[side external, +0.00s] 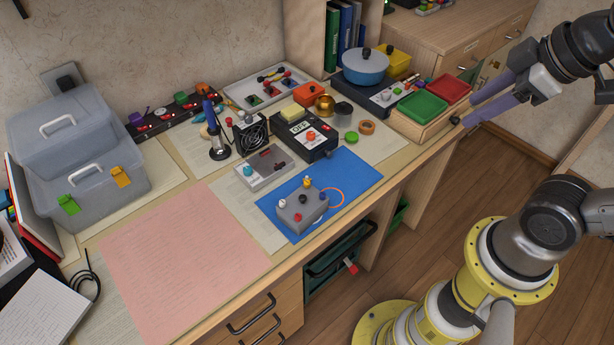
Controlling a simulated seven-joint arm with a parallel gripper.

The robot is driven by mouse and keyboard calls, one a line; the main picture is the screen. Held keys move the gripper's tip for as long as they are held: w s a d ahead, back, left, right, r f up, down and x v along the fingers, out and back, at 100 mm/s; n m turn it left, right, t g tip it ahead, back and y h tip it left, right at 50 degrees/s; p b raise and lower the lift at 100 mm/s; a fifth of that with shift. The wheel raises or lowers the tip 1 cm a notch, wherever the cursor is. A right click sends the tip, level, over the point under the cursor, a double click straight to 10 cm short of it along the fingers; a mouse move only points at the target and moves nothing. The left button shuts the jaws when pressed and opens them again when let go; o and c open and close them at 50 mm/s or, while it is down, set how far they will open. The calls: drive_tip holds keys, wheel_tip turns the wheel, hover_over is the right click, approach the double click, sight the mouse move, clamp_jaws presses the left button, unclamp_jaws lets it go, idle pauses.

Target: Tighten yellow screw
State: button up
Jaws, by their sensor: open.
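A grey metal box (312,212) sits on a blue mat (352,172) near the desk's front edge. A small yellow screw or knob (307,182) stands upright at the back of its top. White, black and red ones stand on the same box. Whether the yellow one is loose cannot be told at this size. An orange loop of cord (333,197) lies beside the box. My gripper (466,111) has purple fingers, spread open and empty. It is at the upper right by the desk's right end, well apart from the box.
Red (445,89) and green (422,107) trays sit close to my gripper. A black box marked OFF (304,137) and a grey device (265,170) stand behind the mat. A pink sheet (180,262) lies flat and clear at the left front.

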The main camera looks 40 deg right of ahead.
drive_tip(key=w+a+r+n, duration=0.2)
drive_tip(key=w+r+n, duration=0.1)
drive_tip(key=w+n, duration=0.4)
drive_tip(key=n+g, duration=0.6)
drive_tip(key=n, duration=0.5)
hover_over(307, 182)
wheel_tip(307, 182, down, 17)
wheel_tip(307, 182, down, 13)
drive_tip(key=shift+r, duration=0.1)
clamp_jaws()
